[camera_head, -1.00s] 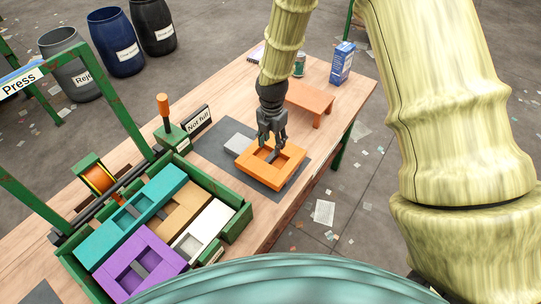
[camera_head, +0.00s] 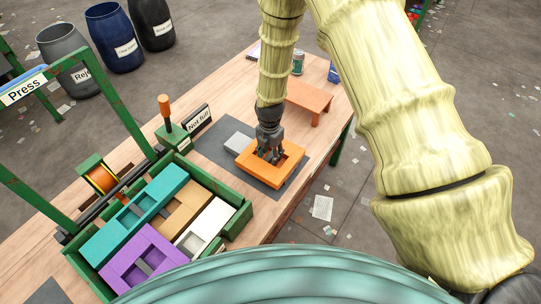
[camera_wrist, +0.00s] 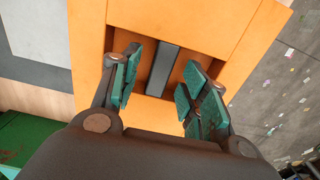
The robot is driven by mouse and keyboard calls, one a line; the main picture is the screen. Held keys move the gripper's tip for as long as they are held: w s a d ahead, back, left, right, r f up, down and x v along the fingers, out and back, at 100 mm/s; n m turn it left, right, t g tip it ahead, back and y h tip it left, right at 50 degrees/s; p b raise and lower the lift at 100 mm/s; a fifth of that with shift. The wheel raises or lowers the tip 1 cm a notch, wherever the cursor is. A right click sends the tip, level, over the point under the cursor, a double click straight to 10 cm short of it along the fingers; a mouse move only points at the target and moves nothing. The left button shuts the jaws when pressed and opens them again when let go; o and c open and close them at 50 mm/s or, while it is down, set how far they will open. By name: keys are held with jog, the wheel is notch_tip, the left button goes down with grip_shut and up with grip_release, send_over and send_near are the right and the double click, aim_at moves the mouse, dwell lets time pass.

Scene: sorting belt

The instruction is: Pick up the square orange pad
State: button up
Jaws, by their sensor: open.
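The square orange pad (camera_head: 263,174) lies on a dark grey mat (camera_head: 213,146) on the wooden table. It has a recess in its middle with a grey bar across it, seen in the wrist view (camera_wrist: 163,68). My gripper (camera_head: 270,155) points down over the pad's recess. In the wrist view my gripper (camera_wrist: 160,88) is open, its green-padded fingers on either side of the grey bar with gaps between. I cannot tell how deep the fingertips are in the recess.
A green tray (camera_head: 238,222) at the left front holds teal, tan, white and purple blocks. An orange stand (camera_head: 318,97) is behind. A "Not full" sign (camera_head: 198,118) and an orange-handled lever (camera_head: 165,107) stand at left.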

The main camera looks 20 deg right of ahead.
aim_at(270, 156)
jog(key=shift+f, duration=0.5)
grip_shut()
jog(key=shift+r, duration=0.1)
notch_tip(270, 156, up, 8)
jog(key=b, duration=0.2)
jog(key=shift+r+b, duration=0.15)
jog(key=shift+b, duration=0.25)
jog(key=shift+r, duration=0.8)
